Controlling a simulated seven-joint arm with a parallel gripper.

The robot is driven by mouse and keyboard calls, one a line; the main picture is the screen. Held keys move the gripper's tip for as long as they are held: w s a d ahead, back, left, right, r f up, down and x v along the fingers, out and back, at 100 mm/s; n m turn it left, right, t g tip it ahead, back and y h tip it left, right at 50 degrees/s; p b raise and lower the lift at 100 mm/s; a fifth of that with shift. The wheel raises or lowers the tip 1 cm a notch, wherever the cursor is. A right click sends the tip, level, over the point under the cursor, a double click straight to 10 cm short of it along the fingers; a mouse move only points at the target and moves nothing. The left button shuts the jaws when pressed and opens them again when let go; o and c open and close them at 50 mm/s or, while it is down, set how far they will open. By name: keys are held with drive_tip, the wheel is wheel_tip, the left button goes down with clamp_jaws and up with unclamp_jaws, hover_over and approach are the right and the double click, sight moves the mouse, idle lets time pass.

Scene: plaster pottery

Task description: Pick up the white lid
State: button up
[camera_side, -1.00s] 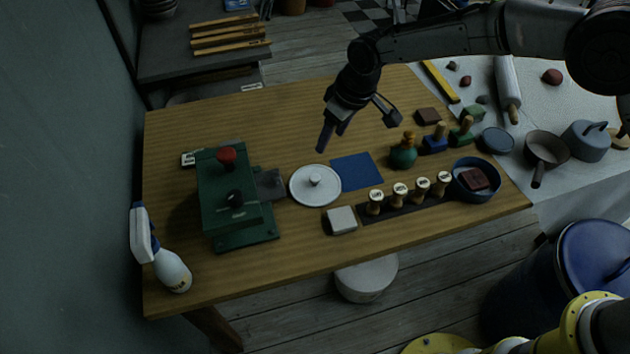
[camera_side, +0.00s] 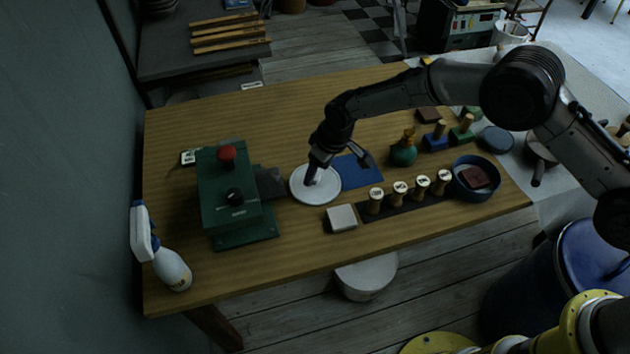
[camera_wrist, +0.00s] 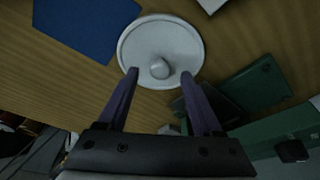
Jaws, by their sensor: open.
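The white lid (camera_side: 318,193) is a round disc lying flat on the wooden table, between the green machine and the blue square. Its round knob shows in the middle of the lid (camera_wrist: 160,36) in the wrist view. My gripper (camera_side: 312,182) is over the lid in the side view and partly hides its knob.
A green machine (camera_side: 226,190) with a red knob stands left of the lid. A blue square (camera_side: 358,175) lies close on its right. A pale block (camera_side: 341,217) and several wooden-handled stamps (camera_side: 400,192) are at front right. A spray bottle (camera_side: 165,262) stands at front left.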

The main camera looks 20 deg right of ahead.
drive_tip(key=shift+x, duration=0.9)
drive_tip(key=shift+a, duration=0.1)
clamp_jaws()
